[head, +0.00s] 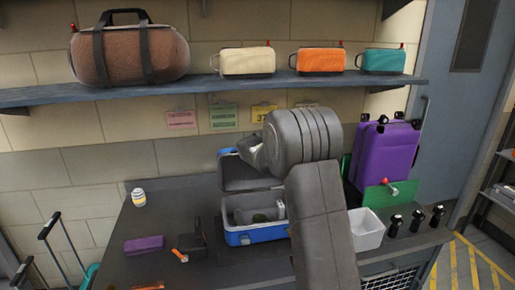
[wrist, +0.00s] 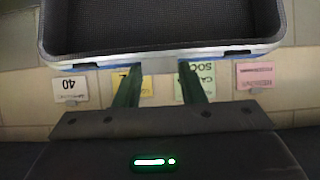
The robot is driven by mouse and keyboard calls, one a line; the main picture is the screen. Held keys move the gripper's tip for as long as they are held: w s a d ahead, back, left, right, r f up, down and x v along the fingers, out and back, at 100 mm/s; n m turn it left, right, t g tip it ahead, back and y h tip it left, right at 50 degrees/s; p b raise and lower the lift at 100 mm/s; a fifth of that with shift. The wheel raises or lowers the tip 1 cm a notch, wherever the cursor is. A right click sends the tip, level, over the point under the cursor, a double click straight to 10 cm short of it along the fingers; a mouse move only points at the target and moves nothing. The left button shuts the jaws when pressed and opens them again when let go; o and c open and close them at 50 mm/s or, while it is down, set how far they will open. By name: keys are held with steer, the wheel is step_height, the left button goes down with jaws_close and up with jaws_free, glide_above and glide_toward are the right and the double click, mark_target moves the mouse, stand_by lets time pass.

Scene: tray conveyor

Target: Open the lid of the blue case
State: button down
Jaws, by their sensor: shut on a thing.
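The blue case (head: 258,234) stands on the dark counter with its lid (head: 245,184) raised at the back, so its grey inside shows. A dark green thing and light grey parts lie inside, too small to make out. My gripper (head: 243,150) is at the top edge of the raised lid, partly hidden by my own arm. In the wrist view my gripper (wrist: 160,70) has its two green fingers at the lid's rim, shut on its edge around a small grey tab. The lid's dark lining (wrist: 160,27) faces the camera.
Left of the case are a dark block with an orange part (head: 192,245), a purple pouch (head: 144,244) and a jar (head: 138,197). To the right are a white bin (head: 367,229), black bottles (head: 417,219) and a purple suitcase (head: 386,150). A shelf (head: 215,85) with bags hangs above.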

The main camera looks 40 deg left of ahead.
steer(key=shift+a+r, duration=0.1)
steer(key=shift+r, duration=0.25)
steer(key=c, duration=0.9)
jaws_free()
steer(key=shift+f, duration=0.15)
steer(key=shift+s, duration=0.1)
steer(key=b+v, duration=0.3)
steer(key=v, duration=1)
steer(key=shift+s+d+b, duration=0.2)
steer(key=shift+d+b, duration=0.15)
